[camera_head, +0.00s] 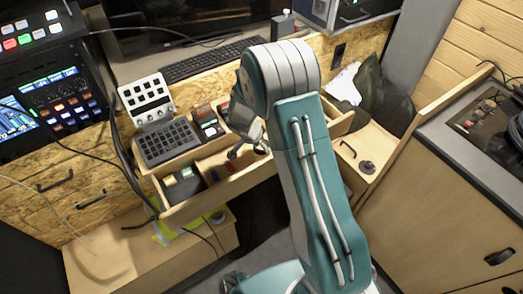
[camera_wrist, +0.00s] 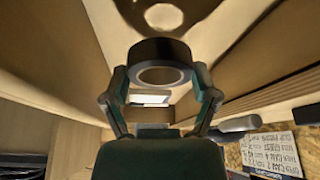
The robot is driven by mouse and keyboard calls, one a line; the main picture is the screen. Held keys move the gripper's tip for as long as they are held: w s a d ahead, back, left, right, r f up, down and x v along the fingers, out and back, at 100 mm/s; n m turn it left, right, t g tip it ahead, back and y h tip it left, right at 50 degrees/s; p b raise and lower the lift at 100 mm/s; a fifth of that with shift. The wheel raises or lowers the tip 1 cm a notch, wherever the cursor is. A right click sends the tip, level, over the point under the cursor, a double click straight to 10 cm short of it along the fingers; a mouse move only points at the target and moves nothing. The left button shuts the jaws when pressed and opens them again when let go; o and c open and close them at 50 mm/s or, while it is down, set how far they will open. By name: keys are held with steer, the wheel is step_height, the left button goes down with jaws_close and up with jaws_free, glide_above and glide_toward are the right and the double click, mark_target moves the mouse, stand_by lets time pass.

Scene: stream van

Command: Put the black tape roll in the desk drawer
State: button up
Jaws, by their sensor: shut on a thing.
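The black tape roll (camera_wrist: 160,50) is a dark ring with a pale inner core, held between the two fingers of my gripper (camera_wrist: 162,80) in the wrist view. In the head view my gripper (camera_head: 246,148) is over the right part of the open desk drawer (camera_head: 222,190), partly hidden behind my teal arm. The tape roll cannot be made out there. The drawer is pulled out, with small coloured boxes in its left part. In the wrist view, pale wooden surfaces lie beyond the roll, with a dark ring-shaped shadow.
A button panel (camera_head: 165,143) and a small control pad (camera_head: 147,98) stand behind the drawer's left part. A keyboard (camera_head: 212,58) lies on the desk. A wooden bench top (camera_head: 372,148) is at right. In the wrist view, a printed sign (camera_wrist: 270,152) is at lower right.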

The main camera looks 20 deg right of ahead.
mark_target(260, 156)
steer(key=shift+f, duration=1.75)
steer(key=shift+f, duration=0.1)
steer(key=o, duration=1)
